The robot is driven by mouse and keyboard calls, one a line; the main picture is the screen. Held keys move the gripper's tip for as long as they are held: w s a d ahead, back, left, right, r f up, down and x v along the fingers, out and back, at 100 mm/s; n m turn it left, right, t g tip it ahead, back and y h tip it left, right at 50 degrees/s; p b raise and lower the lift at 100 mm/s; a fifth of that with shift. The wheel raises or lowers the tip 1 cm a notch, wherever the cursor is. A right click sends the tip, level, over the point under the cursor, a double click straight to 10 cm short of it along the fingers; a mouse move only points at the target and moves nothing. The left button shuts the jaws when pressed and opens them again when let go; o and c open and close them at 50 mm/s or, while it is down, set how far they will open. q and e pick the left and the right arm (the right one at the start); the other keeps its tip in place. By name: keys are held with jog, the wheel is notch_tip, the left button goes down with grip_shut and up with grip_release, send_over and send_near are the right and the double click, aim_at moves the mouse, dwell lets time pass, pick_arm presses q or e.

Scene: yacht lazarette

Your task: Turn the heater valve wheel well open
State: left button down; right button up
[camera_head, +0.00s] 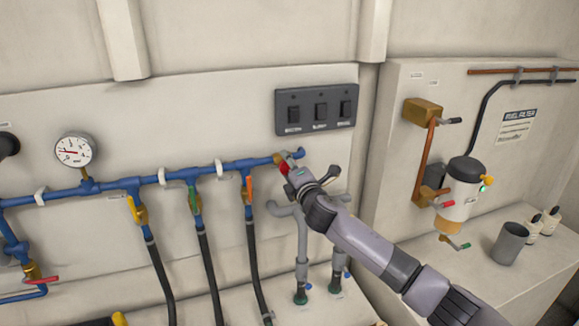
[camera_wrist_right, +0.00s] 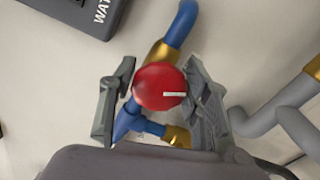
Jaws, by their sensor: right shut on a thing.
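The red valve wheel (camera_head: 284,168) sits at the right end of the blue pipe on the wall, beside a brass fitting. In the right wrist view the round red wheel (camera_wrist_right: 158,86) shows face-on, with a white mark from its middle toward the right. My right gripper (camera_head: 292,170) is at the wheel and hides part of it in the head view. In the right wrist view the fingers of my right gripper (camera_wrist_right: 158,92) stand on either side of the wheel, shut on it. My left gripper is in neither view.
A black switch panel (camera_head: 317,110) is above the wheel. Grey pipes (camera_head: 302,240) run just below and right. A gauge (camera_head: 73,150) and several hoses with coloured valve handles are on the left. A fuel filter (camera_head: 460,190) and grey cup (camera_head: 509,243) are on the right.

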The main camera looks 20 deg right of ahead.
jog(key=n, duration=0.6)
jog(key=shift+a, duration=0.1)
jog(key=shift+n, duration=0.3)
dwell(0.3)
jog(key=o, duration=1.2)
jog(key=shift+c, duration=0.2)
jog(key=shift+r, duration=0.1)
jog(key=s, duration=1.2)
jog(key=shift+d, duration=0.25)
